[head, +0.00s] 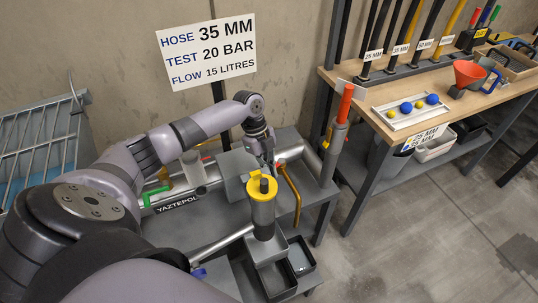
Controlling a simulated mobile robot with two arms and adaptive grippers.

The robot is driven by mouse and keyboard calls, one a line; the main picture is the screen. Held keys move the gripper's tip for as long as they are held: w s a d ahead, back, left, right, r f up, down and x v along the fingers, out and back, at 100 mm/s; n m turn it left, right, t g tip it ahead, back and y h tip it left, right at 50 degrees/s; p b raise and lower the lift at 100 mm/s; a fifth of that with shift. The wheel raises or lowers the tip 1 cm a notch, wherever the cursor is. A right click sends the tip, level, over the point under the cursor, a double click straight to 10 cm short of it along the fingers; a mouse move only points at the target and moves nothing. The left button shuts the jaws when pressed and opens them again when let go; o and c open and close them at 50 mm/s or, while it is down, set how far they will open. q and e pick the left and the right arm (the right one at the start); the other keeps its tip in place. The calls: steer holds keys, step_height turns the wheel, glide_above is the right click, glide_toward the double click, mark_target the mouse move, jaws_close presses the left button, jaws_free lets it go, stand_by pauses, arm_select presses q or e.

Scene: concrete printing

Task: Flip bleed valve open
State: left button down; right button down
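My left gripper (264,157) reaches over the grey bench from the left. Its fingers point down, just behind a grey upright cylinder with a yellow cap (262,186). The fingers are small here, and I cannot tell whether they are open or touch anything. No part is labelled as the bleed valve. Small handles show on the pipework: a green lever (154,197) at the left, a copper-coloured bar (291,193) right of the cap, and a blue lever (199,273) low down. I cannot tell which is the bleed valve. My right gripper is not in view.
A grey upright tube with a red handle (345,103) stands at the bench's right end. Dark bins (301,257) sit below the cylinder. A wooden bench (462,112) at the right holds a ball tray, a red funnel and tools. A wall sign (207,52) reads "HOSE 35 MM".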

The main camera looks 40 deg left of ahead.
arm_select(q)
steer(key=v, duration=1.2)
